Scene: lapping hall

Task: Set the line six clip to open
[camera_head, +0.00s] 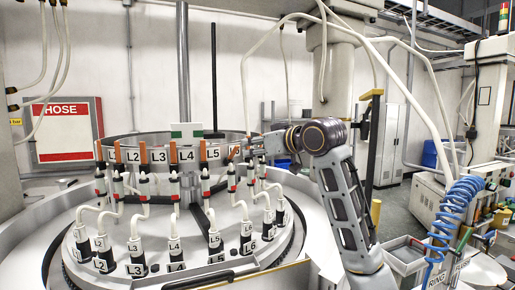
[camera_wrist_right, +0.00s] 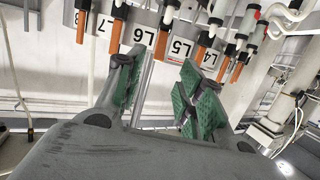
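A row of clips with orange handles stands along the ring in the head view, with tags L2 to L6 behind. The line six clip (camera_head: 231,151) is at the right of this row, its handle upright. My right gripper (camera_head: 252,146) is just right of it, partly hidden by its own wrist. In the right wrist view my right gripper (camera_wrist_right: 158,92) has its green-padded fingers apart with nothing between them. Above the gap an orange handle (camera_wrist_right: 160,40) hangs between the L6 tag (camera_wrist_right: 138,32) and the L5 tag. I cannot tell whether a finger touches it. My left gripper is out of view.
Neighbouring orange handles stand close on either side, such as the line five handle (camera_head: 203,151). White hoses with tagged black-and-white fittings (camera_head: 136,255) fill the front of the round machine.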

